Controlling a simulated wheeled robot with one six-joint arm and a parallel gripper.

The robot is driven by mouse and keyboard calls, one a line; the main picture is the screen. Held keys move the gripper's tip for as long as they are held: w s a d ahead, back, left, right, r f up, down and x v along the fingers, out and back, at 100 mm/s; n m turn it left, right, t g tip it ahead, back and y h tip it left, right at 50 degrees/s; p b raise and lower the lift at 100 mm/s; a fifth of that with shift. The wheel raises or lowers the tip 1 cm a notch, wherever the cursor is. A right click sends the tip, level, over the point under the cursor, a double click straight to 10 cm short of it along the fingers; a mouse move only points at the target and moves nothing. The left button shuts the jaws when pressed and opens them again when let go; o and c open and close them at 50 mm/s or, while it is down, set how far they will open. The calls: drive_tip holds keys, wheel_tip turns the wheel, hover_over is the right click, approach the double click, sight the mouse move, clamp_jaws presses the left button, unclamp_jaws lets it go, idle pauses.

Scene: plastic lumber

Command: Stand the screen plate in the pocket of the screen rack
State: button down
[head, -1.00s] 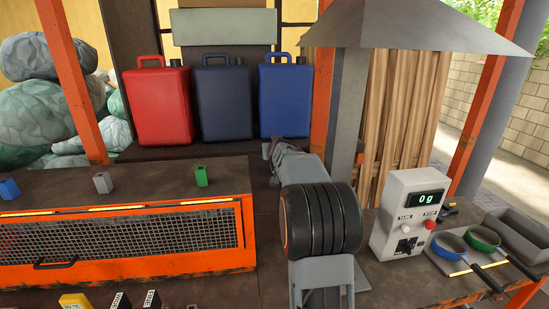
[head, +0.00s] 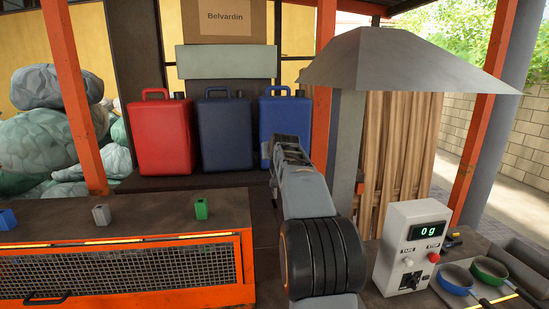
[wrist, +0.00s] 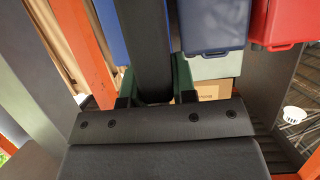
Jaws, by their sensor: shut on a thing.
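My gripper (wrist: 155,88) shows in the wrist view with its two dark green fingers on either side of a long dark piece (wrist: 148,45). This piece is the screen plate as far as I can tell; its outline and far end run out of the view. In the head view my arm reaches forward, its far end (head: 290,142) in front of the blue canister, and it hides the fingers and the held piece. I cannot make out the screen rack or its pocket in either view.
Red (head: 165,135), navy (head: 226,135) and blue (head: 283,110) canisters stand at the back. An orange mesh-fronted bench (head: 120,270) is at left. A grey hood (head: 405,65) on a post, a control box (head: 413,250) reading 0 g and two pans (head: 455,278) are at right.

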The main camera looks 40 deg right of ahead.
drive_tip(key=shift+r, duration=4.2)
